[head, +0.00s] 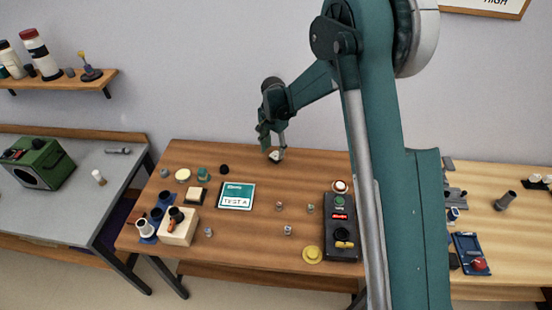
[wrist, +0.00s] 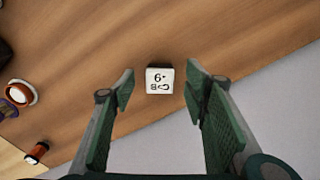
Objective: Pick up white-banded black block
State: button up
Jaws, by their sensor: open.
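A small block (wrist: 159,80) lies on the wooden table between the fingers of my gripper in the wrist view. Its face towards the camera is white with dark characters, and a narrow dark side shows along its upper edge. In the head view the block (head: 276,156) sits near the table's back edge, just below the fingertips, and looks dark with a white patch. My gripper (head: 270,146) is open, pointing down over it. In the wrist view both fingers of my gripper (wrist: 160,72) stand apart from the block, with gaps on either side.
The wooden table (head: 280,240) holds a teal-and-white card (head: 236,196), a black control box (head: 341,226), a yellow disc (head: 312,255) and a light wooden block (head: 178,227). The wall rises close behind the block. Wood around the block is clear.

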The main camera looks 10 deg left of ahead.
aim_at(274, 156)
jog(key=shift+f, duration=0.1)
jog(key=shift+w+d+f+b, duration=0.15)
jog(key=shift+f+b, duration=0.3)
jog(key=shift+f, duration=2.05)
jog(key=shift+c, duration=0.7)
jog(key=c, duration=0.8)
